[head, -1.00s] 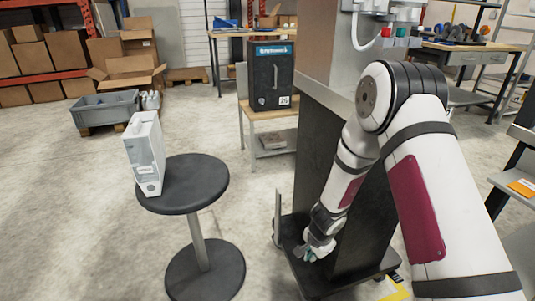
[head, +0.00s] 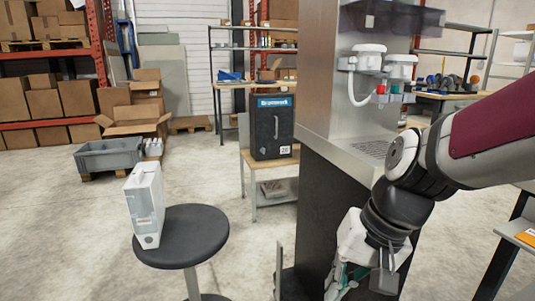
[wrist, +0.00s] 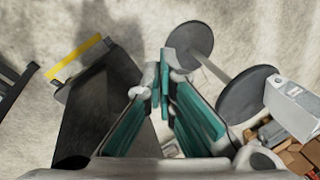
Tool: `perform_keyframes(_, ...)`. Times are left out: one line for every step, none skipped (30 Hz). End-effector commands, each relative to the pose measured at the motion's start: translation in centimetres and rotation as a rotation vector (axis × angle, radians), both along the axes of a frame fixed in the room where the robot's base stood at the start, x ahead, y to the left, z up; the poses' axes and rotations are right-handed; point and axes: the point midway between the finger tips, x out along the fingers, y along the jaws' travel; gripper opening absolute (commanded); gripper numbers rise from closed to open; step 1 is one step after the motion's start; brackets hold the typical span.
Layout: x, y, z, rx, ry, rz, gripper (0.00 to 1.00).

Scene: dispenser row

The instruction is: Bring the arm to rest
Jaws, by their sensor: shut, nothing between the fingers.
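My gripper (head: 345,278) hangs low at the right of the head view, in front of the dark column of the dispenser stand (head: 325,205). In the wrist view my gripper (wrist: 163,88) points down toward the floor, its teal-lined fingers together at the tips with nothing between them. My arm (head: 460,150) reaches in from the right edge and bends down at the wrist. The gripper's lower part is cut off by the bottom of the head view.
A round black stool (head: 185,235) carries a white magazine file (head: 146,205) at left. Dispensers (head: 385,65) sit above a metal drip tray (head: 372,150). A dark cabinet (head: 272,128) stands on a low wooden table (head: 262,165). Floor between stool and column is clear.

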Motion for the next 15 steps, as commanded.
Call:
perform_keyframes(-1.9, -0.5, 1.0, -0.020, -0.005, 0.027, 0.00)
perform_keyframes(-3.0, -0.9, 1.4, -0.035, -0.002, 0.043, 0.00)
perform_keyframes(-4.6, -1.3, 1.8, -0.054, 0.003, 0.064, 0.00)
perform_keyframes(-5.7, -1.7, 2.2, -0.069, 0.006, 0.078, 0.00)
perform_keyframes(-6.8, -2.1, 2.4, -0.084, 0.010, 0.092, 0.00)
perform_keyframes(-8.2, -2.6, 2.7, -0.105, 0.015, 0.107, 0.00)
perform_keyframes(-9.2, -3.0, 2.9, -0.121, 0.019, 0.118, 0.00)
perform_keyframes(-10.2, -3.4, 3.1, -0.135, 0.023, 0.127, 0.00)
perform_keyframes(-11.4, -3.9, 3.2, -0.154, 0.029, 0.138, 0.00)
perform_keyframes(-12.2, -4.3, 3.3, -0.167, 0.033, 0.145, 0.00)
perform_keyframes(-13.0, -4.6, 3.4, -0.179, 0.038, 0.151, 0.00)
perform_keyframes(-14.0, -5.0, 3.5, -0.196, 0.043, 0.158, 0.00)
perform_keyframes(-14.7, -5.3, 3.5, -0.207, 0.047, 0.162, 0.00)
perform_keyframes(-15.3, -5.6, 3.6, -0.219, 0.049, 0.166, 0.00)
perform_keyframes(-16.1, -6.0, 3.6, -0.232, 0.053, 0.171, 0.00)
